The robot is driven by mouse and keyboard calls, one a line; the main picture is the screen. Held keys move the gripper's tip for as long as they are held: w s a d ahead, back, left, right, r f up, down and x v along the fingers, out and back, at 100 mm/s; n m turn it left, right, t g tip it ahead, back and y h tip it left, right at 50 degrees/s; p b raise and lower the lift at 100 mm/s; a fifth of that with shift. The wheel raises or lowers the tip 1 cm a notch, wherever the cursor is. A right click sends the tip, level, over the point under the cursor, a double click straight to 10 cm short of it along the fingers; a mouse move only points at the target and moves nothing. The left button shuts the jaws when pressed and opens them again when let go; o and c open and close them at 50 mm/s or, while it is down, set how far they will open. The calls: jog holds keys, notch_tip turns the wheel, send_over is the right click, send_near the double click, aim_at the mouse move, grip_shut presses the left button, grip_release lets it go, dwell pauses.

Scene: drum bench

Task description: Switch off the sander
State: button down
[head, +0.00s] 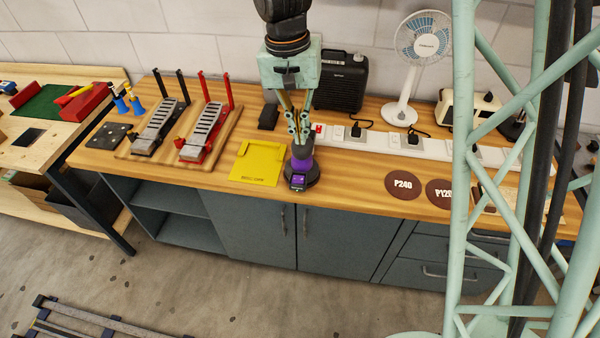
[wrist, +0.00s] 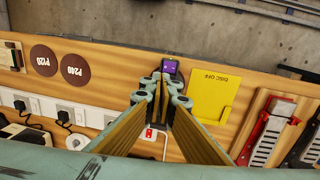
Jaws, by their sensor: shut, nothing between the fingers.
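The sander (head: 302,165), a squat black tool with a purple band and a small purple-lit front panel, stands upright near the bench's front edge. In the wrist view only its front panel (wrist: 170,67) shows beyond the fingertips; my fingers hide most of the rest. My gripper (head: 301,138) points down directly over the sander, shut and empty, with its tips at or just above the tool's top. I cannot tell whether they touch. My gripper also fills the middle of the wrist view (wrist: 160,88).
A white power strip (head: 430,149) runs behind the sander; one switch (head: 319,128) shows red. A yellow plate (head: 258,162) marked "DISC OFF" (wrist: 209,95) lies left of the sander. Brown P240 (head: 402,185) and P120 (head: 440,193) discs lie to its right. Clamp stands (head: 201,136) are further left.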

aim_at(301, 180)
jog(key=shift+w+a+f, duration=0.25)
jog(key=shift+a+f, duration=0.2)
jog(key=shift+f, duration=0.3)
jog(key=shift+w+a+f, duration=0.25)
jog(key=shift+a+f, duration=0.15)
jog(key=shift+f, duration=0.3)
jog(key=shift+f, duration=0.2)
jog(key=shift+s+d+f, duration=0.1)
jog(key=shift+d+f, duration=0.15)
jog(key=shift+f, duration=2)
jog(key=shift+s+d+f, duration=0.1)
jog(key=shift+d+f, duration=0.2)
jog(key=shift+f, duration=1.95)
jog(key=shift+d+f, duration=0.25)
jog(key=shift+f, duration=2)
jog(key=shift+f, duration=0.1)
